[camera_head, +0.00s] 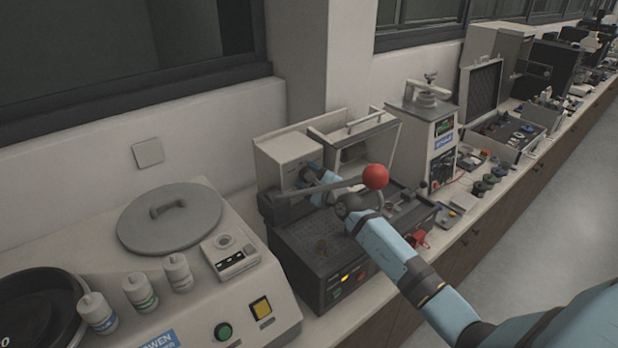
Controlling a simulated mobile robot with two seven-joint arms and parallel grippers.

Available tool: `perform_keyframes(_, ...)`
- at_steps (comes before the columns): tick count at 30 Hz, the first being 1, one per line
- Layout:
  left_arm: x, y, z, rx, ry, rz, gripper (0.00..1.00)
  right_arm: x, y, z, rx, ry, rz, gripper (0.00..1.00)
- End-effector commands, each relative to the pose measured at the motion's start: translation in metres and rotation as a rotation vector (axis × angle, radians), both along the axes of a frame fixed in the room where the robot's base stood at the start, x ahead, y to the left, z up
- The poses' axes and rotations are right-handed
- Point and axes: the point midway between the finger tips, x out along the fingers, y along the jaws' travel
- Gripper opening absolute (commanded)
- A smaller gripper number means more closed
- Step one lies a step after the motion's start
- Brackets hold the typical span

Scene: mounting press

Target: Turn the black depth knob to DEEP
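The mounting press (300,248) is a dark grey base with a cream box (283,152) at its back left. A lever with a red ball (376,176) crosses in front of the box. My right arm comes in from the lower right. Its gripper (307,174) is at the front face of the cream box, small and partly behind the lever. I cannot tell whether its fingers are open or shut. The black depth knob cannot be made out; the gripper and arm cover part of the box front. My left gripper is not in view.
A machine with a round grey lid (170,218) and several white bottles (140,292) stands at the left. A clear-fronted guard frame (355,135) is beside the cream box. A tall cream instrument (425,135) stands to the right. The floor at the right is clear.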

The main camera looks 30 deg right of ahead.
Motion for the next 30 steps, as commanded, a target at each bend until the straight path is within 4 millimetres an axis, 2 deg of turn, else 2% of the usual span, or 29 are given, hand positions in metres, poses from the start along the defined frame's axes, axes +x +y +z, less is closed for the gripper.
perform_keyframes(1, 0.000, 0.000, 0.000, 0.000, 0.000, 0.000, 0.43, 0.000, 0.000, 0.000, 0.000, 0.000, 0.000, 0.49)
perform_keyframes(5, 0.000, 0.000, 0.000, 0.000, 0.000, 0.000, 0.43, 0.000, 0.000, 0.000, 0.000, 0.000, 0.000, 0.20)
perform_keyframes(6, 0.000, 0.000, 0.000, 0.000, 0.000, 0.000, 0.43, 0.000, 0.000, 0.000, 0.000, 0.000, 0.000, 0.16)
perform_keyframes(17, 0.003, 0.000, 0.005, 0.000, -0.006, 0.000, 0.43, 0.000, 0.000, 0.001, 0.056, 0.004, -0.001, 0.16)
perform_keyframes(30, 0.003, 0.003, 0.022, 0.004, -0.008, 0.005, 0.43, 0.000, 0.001, 0.001, 0.396, 0.031, 0.000, 0.16)
